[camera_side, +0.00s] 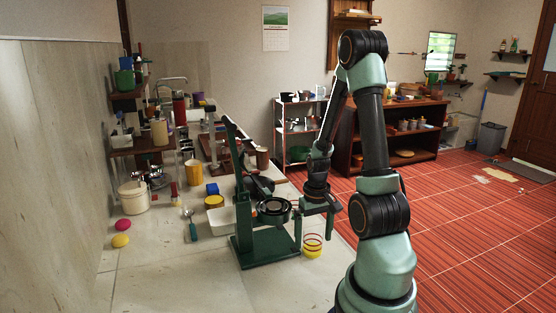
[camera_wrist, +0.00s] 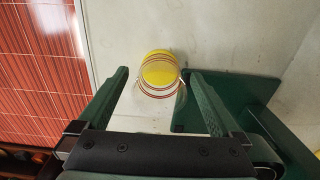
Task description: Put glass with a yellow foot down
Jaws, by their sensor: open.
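The clear glass with a yellow foot and red rings (camera_side: 312,246) stands upright on the counter in the side view, beside a green stand. In the wrist view the glass (camera_wrist: 158,74) shows its round yellow foot and thin red and white rings between the fingertips. My gripper (camera_side: 316,224) is open above the glass. In the wrist view its two green fingers (camera_wrist: 158,76) are apart, with a gap between each finger and the glass. I cannot tell exactly how far the fingertips reach down beside it.
The green stand (camera_side: 268,254) with a black ring on top is close left of the glass. The counter edge and red tiled floor (camera_side: 450,230) lie to the right. A white tray (camera_side: 224,218), blue-handled spoon (camera_side: 192,230) and yellow cup (camera_side: 194,172) are further left. The front counter is clear.

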